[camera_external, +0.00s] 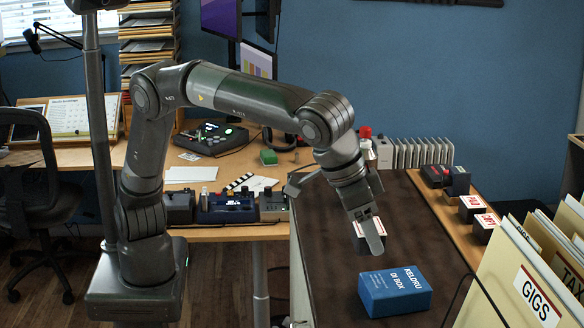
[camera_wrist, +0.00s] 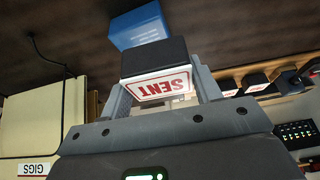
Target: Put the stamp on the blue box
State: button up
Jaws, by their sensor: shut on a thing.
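The stamp, a black block with a white label reading SENT in red, sits between the fingers of my gripper (camera_wrist: 160,84) in the wrist view (camera_wrist: 153,56). My gripper (camera_external: 370,232) is shut on it. In the external view the stamp (camera_external: 361,229) is partly hidden behind a finger, and it appears held above the dark tabletop. The blue box (camera_external: 395,291) with white lettering lies on the dark table (camera_external: 330,250), lower in the picture than my gripper. The blue box also shows beyond the stamp in the wrist view (camera_wrist: 137,27). Stamp and box look apart.
More stamps (camera_external: 473,206) stand on the wooden strip along the table's right side. Cream file folders (camera_external: 510,275) rise close to the right of the blue box. A thin dark cable runs between them. The dark tabletop around the box is otherwise clear.

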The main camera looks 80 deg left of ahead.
aim_at(376, 273)
jog(key=shift+w+a+f, duration=0.15)
jog(key=shift+w+f, duration=0.25)
jog(key=shift+w, duration=0.15)
jog(key=shift+w+a+f, duration=0.15)
jog(key=shift+w+f, duration=0.2)
jog(key=shift+w, duration=0.15)
jog(key=shift+f, duration=1.9)
jog(key=shift+f, duration=0.15)
jog(key=o, duration=1.1)
jog(key=v, duration=1.2)
